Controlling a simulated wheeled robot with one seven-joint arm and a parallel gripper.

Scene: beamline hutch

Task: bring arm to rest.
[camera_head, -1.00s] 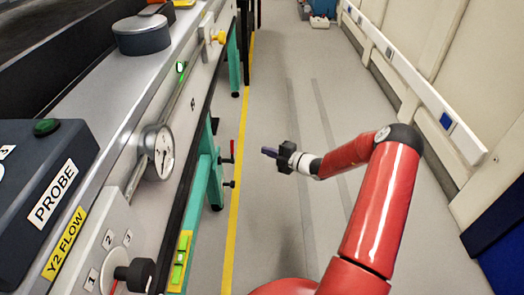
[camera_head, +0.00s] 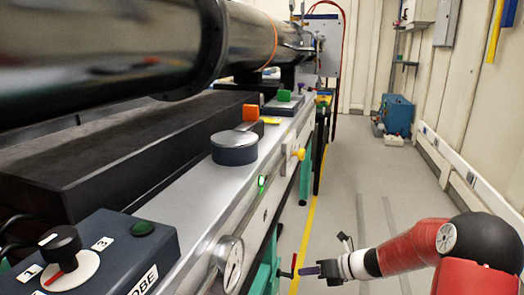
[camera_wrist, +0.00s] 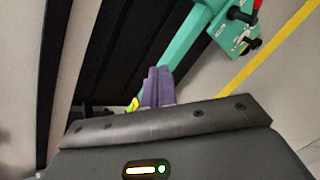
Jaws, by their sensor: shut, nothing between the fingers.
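My red arm (camera_head: 405,252) reaches in from the lower right of the head view, bent at a black elbow joint. My gripper (camera_head: 308,270) points left, over the aisle floor beside the bench, close to the yellow floor line in the picture. Its purple fingers are together and hold nothing. In the wrist view the closed fingers (camera_wrist: 157,85) stick out beyond the dark gripper body, with a teal bench leg (camera_wrist: 200,38) behind them. I cannot tell the exact gap between the fingers and the bench frame.
A wall rail (camera_head: 465,175) lines the right.

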